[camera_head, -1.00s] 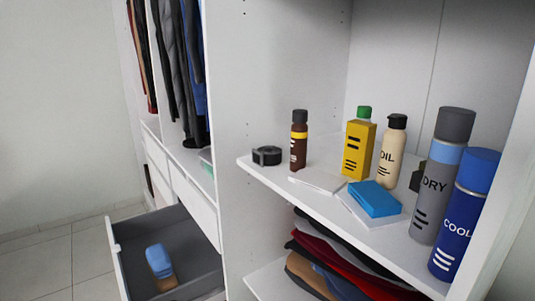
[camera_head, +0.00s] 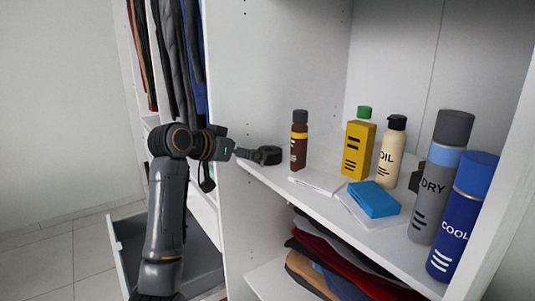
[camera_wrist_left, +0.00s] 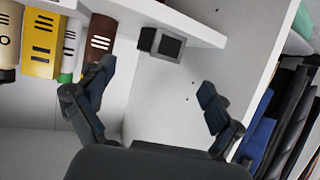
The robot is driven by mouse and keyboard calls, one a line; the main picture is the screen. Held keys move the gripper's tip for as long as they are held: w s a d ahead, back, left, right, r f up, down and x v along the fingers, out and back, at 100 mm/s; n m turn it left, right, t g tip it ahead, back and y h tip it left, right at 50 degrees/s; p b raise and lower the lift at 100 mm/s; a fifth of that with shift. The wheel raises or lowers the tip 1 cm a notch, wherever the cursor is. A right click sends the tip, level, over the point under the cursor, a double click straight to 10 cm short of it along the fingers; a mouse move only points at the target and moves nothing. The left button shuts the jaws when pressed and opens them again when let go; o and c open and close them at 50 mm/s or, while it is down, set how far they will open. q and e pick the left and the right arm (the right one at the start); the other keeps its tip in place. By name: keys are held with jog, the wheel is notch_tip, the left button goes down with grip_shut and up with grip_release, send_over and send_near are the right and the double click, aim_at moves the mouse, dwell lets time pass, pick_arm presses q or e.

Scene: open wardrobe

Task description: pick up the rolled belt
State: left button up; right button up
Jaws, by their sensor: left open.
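The rolled belt (camera_head: 268,155) is a small black coil at the left front corner of the white shelf (camera_head: 330,198). My left gripper (camera_head: 247,153) reaches in from the left and its tips are close beside the belt in the head view. In the left wrist view the belt (camera_wrist_left: 161,44) appears upside down, ahead of the gap between the open fingers of my left gripper (camera_wrist_left: 156,76). Nothing is held, and I cannot tell whether a fingertip touches the belt. My right gripper is out of view.
A brown bottle (camera_head: 299,145) stands just right of the belt. A yellow box (camera_head: 358,150), a cream oil bottle (camera_head: 391,152), a blue box (camera_head: 374,199) and tall spray cans (camera_head: 440,175) stand farther right. An open drawer (camera_head: 204,262) and hanging clothes (camera_head: 180,70) are left.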

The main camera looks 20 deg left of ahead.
aim_at(274, 157)
pick_arm(q)
jog(key=x, duration=0.4)
jog(key=shift+w+d+f+p, duration=0.15)
jog(key=shift+w+p, duration=0.1)
jog(key=shift+p, duration=0.15)
jog(key=shift+w+d, duration=0.15)
jog(key=shift+w, duration=0.05)
jog(key=p+x, duration=0.2)
jog(key=x, duration=0.2)
jog(key=shift+w+d+f, duration=0.2)
jog(key=shift+w, duration=0.1)
jog(key=shift+a, duration=0.1)
jog(key=c, duration=1.4)
